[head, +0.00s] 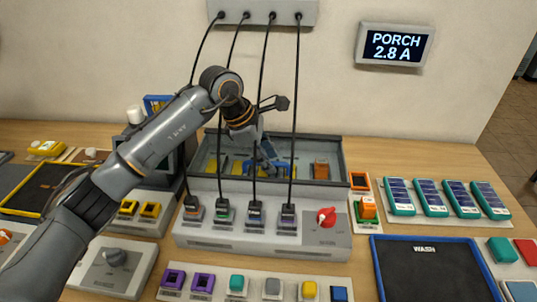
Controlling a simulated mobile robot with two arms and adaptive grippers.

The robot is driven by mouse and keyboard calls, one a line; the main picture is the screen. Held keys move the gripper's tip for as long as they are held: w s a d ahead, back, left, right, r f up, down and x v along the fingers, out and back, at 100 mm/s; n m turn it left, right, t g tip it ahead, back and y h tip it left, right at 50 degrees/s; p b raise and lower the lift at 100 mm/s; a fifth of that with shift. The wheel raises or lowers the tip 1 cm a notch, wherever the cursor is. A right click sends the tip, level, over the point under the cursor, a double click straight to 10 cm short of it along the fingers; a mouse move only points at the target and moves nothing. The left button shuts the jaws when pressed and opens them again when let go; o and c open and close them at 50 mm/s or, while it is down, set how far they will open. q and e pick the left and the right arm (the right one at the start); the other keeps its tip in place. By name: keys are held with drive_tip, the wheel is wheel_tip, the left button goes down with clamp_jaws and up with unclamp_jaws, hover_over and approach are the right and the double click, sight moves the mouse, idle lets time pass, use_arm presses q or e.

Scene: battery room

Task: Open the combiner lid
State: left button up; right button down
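The combiner (204,238) is a long pale grey unit at the table's middle. Behind its sloped front is a grey-framed bay (342,160); blue, yellow and orange parts show inside. I cannot tell whether a clear lid covers this bay or it stands open. A red knob (326,217) sits at the unit's front right. My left gripper (274,128) is above the bay, with one finger pointing right and the other pointing down toward the bay. Its fingers are spread apart and nothing shows between them. I cannot tell if the lower finger touches anything. My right gripper is out of view.
Several black cables (263,75) run from a wall box (262,12) to plugs on the combiner front, close to my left gripper. Teal modules (427,197) and a dark WASH mat (430,270) lie right. A row of coloured blocks (272,288) lies in front.

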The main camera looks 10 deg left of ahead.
use_arm(q)
drive_tip(key=shift+f, duration=0.1)
clamp_jaws()
drive_tip(key=shift+w, duration=0.1)
